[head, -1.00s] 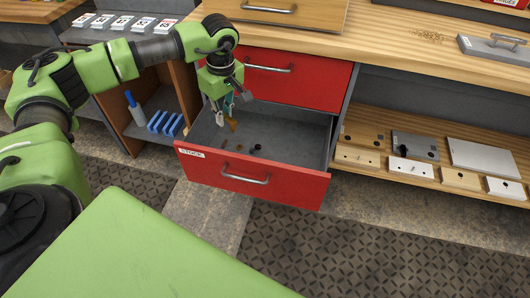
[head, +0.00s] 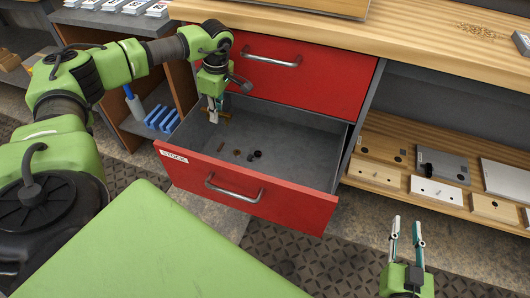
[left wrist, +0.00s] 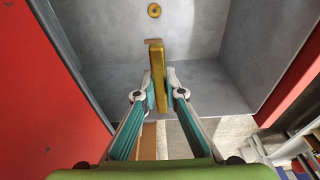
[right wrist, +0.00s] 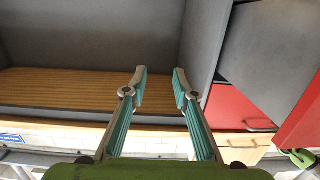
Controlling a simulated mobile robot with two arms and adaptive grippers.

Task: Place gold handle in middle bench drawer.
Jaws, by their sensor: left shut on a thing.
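The gold handle (left wrist: 157,68) is between the fingertips of my left gripper (left wrist: 159,84), which is shut on it. In the head view the left gripper (head: 214,108) points down inside the open red drawer (head: 245,192), near its left back side. The handle (head: 226,117) shows there as a small gold piece at the fingertips. I cannot tell whether it touches the drawer. The drawer is labelled STOCK and sits below a shut red drawer (head: 305,72). My right gripper (head: 406,236) is open and empty at the lower right of the head view, away from the drawer.
Several small brown and dark parts (head: 237,153) lie on the drawer floor. A gold ring (left wrist: 154,10) shows there in the left wrist view. The shelf (head: 395,192) at right holds blocks and plates. Blue holders (head: 162,121) stand left of the drawer. Much of the drawer floor is bare.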

